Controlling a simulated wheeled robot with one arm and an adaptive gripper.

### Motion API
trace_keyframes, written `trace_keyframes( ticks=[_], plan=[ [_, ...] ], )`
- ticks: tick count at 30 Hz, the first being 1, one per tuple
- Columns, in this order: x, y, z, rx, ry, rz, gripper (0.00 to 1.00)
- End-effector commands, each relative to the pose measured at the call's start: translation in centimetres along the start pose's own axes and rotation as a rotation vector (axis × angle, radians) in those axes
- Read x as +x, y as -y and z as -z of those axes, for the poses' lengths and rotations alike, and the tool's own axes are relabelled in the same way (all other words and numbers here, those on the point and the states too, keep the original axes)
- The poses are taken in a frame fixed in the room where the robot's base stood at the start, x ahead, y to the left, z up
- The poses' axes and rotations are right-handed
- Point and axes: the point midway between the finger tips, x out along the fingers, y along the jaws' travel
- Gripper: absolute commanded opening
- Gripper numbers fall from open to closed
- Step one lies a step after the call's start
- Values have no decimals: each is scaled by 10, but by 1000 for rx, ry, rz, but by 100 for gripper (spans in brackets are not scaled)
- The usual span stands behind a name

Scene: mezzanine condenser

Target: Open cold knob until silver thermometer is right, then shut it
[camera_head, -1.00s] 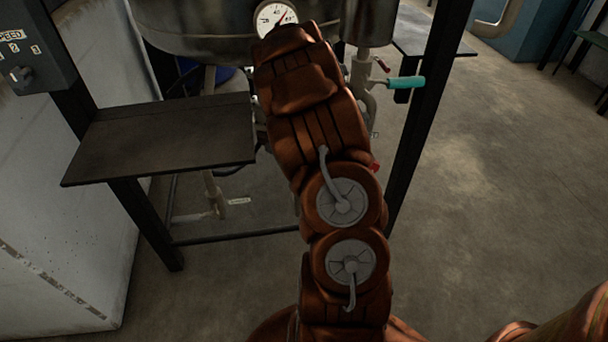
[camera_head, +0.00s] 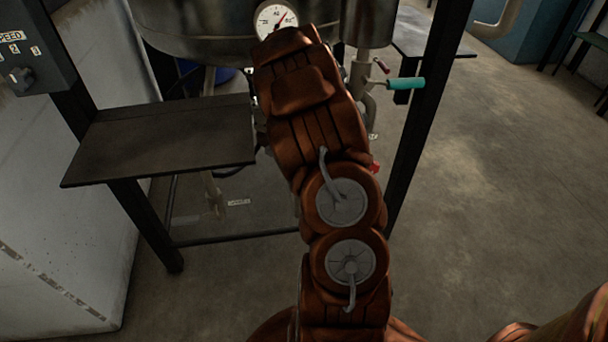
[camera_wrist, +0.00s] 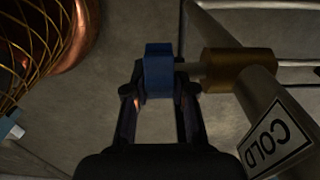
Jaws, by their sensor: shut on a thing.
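In the wrist view my gripper (camera_wrist: 160,92) is shut on the blue cold knob (camera_wrist: 159,70), which sits between the fingertips. A stem joins the knob to a brass valve body (camera_wrist: 238,70) on a grey pipe, with a label reading COLD (camera_wrist: 279,132). In the head view my arm hides the gripper and the knob. The round white dial thermometer (camera_head: 275,19) is on the front of the metal vessel (camera_head: 195,22), above my arm. Its red needle points up and to the right; the lower part of the dial is hidden.
A dark metal shelf (camera_head: 165,142) stands left of my arm. A speed switch box (camera_head: 33,48) is at upper left. A teal handle (camera_head: 406,83) and a black post (camera_head: 422,120) are to the right. Open floor (camera_head: 510,190) lies beyond the post.

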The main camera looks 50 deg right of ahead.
Motion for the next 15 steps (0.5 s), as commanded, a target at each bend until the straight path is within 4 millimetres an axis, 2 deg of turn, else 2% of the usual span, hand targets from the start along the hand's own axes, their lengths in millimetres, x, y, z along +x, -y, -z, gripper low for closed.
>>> trace_keyframes(
  ticks=[15],
  plan=[
    [-2, 0, -1, -3, -194, -1, 0]
  ],
)
